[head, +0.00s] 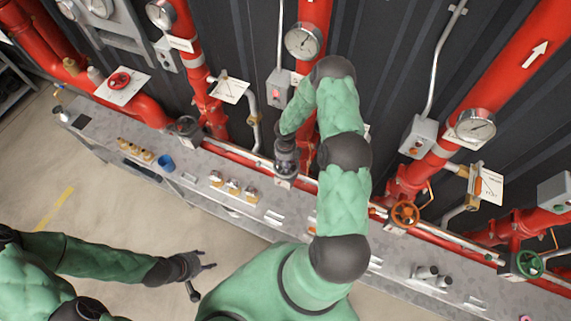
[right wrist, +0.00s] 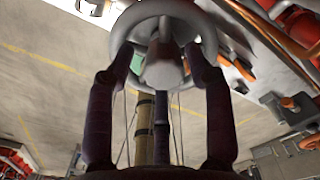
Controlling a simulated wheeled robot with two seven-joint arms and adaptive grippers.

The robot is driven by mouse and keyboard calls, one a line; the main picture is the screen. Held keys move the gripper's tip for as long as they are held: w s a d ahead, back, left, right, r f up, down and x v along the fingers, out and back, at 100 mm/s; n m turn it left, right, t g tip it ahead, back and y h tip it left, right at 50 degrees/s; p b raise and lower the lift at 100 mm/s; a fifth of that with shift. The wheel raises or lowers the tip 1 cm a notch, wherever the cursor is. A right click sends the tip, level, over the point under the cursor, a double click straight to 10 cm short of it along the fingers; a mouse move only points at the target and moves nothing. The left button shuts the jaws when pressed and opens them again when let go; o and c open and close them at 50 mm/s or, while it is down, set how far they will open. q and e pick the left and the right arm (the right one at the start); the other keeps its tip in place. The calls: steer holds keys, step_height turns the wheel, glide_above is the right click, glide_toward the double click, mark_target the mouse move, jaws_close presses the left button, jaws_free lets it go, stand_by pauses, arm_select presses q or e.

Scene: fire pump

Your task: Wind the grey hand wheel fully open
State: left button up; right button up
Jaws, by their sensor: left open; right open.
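The grey hand wheel (right wrist: 163,68) fills the top middle of the right wrist view, its round rim and central hub facing the camera. My right gripper (right wrist: 160,52) is open, with its fingertips on either side of the hub, at or just inside the rim; I cannot tell if they touch it. In the head view my right gripper (head: 286,165) points down at the pipework above the bench and hides the wheel there. My left gripper (head: 192,270) is open and empty over the floor, in front of the bench.
A grey bench (head: 235,205) runs along the red pipes. An orange hand wheel (head: 405,214), a green one (head: 529,264) and a red one (head: 120,82) sit on other pipes. A blue cup (head: 165,163) and brass fittings (head: 232,187) stand on the bench. The floor at left is clear.

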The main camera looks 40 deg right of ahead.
steer(key=m+b, duration=0.1)
steer(key=m, duration=0.2)
steer(key=shift+w+d, duration=0.1)
steer(key=m+b, duration=0.4)
steer(key=m, duration=0.2)
steer(key=shift+d+f+m+b, duration=0.1)
steer(key=shift+f+m+b, duration=0.05)
steer(key=shift+m+b, duration=0.55)
steer(key=shift+m, duration=0.5)
steer(key=m+b, duration=0.4)
steer(key=m, duration=0.2)
steer(key=shift+d+b, duration=0.1)
steer(key=shift+b, duration=0.2)
steer(key=shift+m+b, duration=0.45)
steer(key=shift+m, duration=0.35)
steer(key=shift+r, duration=0.2)
